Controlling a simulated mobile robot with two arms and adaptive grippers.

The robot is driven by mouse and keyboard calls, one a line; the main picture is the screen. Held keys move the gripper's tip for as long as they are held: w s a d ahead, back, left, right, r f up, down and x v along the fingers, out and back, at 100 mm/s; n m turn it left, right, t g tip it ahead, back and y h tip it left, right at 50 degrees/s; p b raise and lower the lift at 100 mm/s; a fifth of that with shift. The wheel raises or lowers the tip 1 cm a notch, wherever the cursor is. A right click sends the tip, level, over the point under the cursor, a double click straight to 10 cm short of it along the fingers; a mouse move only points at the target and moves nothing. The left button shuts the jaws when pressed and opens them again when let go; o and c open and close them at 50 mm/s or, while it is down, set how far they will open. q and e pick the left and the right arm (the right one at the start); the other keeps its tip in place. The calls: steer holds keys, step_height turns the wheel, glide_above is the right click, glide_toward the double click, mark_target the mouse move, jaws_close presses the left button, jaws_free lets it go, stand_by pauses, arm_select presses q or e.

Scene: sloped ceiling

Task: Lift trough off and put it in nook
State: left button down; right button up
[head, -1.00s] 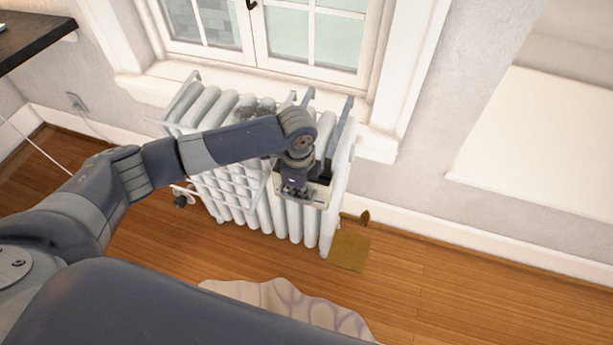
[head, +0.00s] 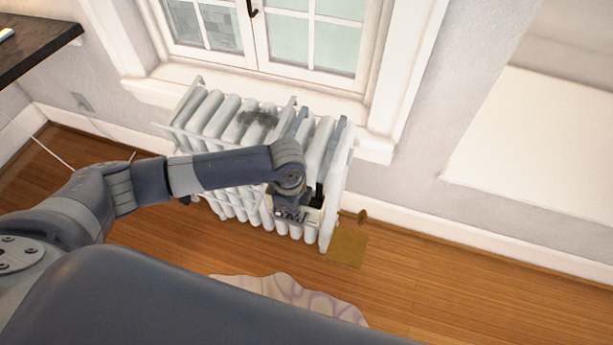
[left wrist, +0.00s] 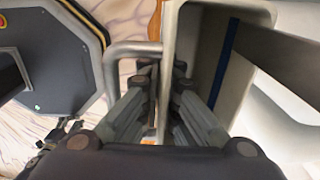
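A pale, open-topped trough (head: 316,214) is in front of the radiator's right end, partly hidden by my left gripper. In the left wrist view, its pale wall (left wrist: 168,45) passes between the fingers of my left gripper (left wrist: 162,75), one finger outside and one inside. The fingers look closed on this wall. In the head view my left gripper (head: 289,208) points down at the trough's near side. I cannot tell whether the trough still touches the radiator. A white recess (head: 535,150) in the wall at right may be the nook. My right gripper is not in view.
The white ribbed radiator (head: 225,115) stands under the window. A brownish-yellow square (head: 346,248) lies on the floor at its right foot. A pale wavy-edged item (head: 290,290) lies nearer. A dark shelf (head: 40,40) is at upper left. Wooden floor at right is clear.

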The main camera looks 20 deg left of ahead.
arm_select(q)
steer(key=s+p, duration=0.4)
steer(key=s, duration=0.2)
steer(key=shift+r, duration=0.3)
steer(key=s+p, duration=0.8)
steer(key=s, duration=0.6)
steer(key=shift+a+p, duration=0.3)
steer(key=shift+p, duration=0.05)
stand_by(0.6)
